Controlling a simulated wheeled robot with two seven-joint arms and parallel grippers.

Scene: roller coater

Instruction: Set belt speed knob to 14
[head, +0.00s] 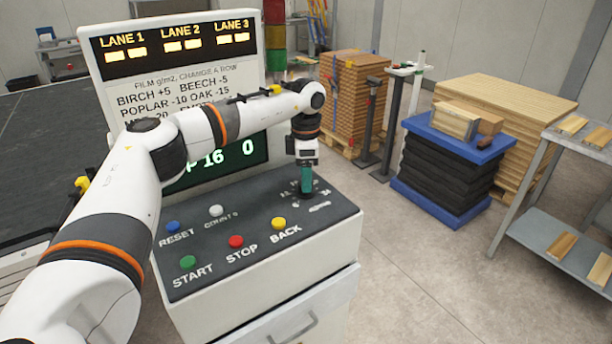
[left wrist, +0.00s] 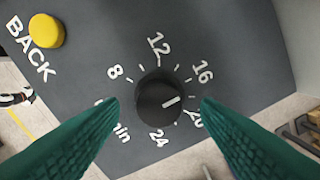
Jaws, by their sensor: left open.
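The belt speed knob (left wrist: 158,98) is a round black dial on the dark panel (left wrist: 90,90), ringed by white numbers from 8 to 24. Its white pointer line points right and slightly up, between 16 and 20, near a short tick. My left gripper (left wrist: 160,112) has green fingers, open on both sides of the knob with visible gaps, not gripping it. In the head view the left gripper (head: 306,185) points down over the knob's spot and largely hides it. The display (head: 225,158) shows 16 and 0, partly hidden by my arm. My right gripper is not in view.
On the panel are the yellow BACK button (head: 278,223), red STOP (head: 236,241), green START (head: 188,262), blue RESET (head: 173,227) and a white button (head: 216,210). The upright sign board (head: 175,70) stands behind.

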